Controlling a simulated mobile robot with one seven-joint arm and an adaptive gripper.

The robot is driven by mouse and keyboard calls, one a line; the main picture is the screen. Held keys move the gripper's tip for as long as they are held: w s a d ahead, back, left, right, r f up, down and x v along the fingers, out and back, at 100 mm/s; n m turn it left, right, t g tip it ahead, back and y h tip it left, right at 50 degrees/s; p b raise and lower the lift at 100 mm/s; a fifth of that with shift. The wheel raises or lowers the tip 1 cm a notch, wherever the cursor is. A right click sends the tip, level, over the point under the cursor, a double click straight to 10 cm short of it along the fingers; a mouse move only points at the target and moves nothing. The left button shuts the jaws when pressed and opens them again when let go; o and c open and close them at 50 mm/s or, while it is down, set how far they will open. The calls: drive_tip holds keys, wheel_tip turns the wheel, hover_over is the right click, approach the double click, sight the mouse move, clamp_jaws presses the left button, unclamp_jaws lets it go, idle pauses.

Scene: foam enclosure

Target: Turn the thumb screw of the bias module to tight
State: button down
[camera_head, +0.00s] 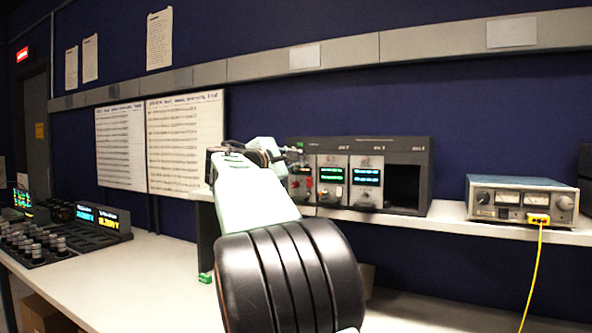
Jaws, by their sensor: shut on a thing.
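The dark rack (392,147) stands on the shelf, with several bays across its front. Its leftmost module (301,184) has a green display and red parts and is partly covered by my arm. Two modules to its right, the middle module (331,175) and the right module (366,177), have lit displays and knobs. The labels are too small to tell which is the bias module. My gripper (297,152) is at the upper left of the rack front, by the leftmost module. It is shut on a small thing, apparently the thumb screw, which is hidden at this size.
The rack's rightmost bay (404,188) is empty. A meter unit (522,197) with a yellow cable (535,275) stands to the right on the shelf. A knob console (40,245) and lit displays (100,218) are at the left.

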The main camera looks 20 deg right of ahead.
drive_tip(key=m+b, duration=0.9)
drive_tip(key=m, duration=0.9)
drive_tip(key=shift+f, duration=0.2)
drive_tip(key=shift+m, duration=0.4)
drive_tip(key=c, duration=1.9)
unclamp_jaws()
drive_tip(key=shift+a, duration=0.1)
drive_tip(key=v, duration=1.2)
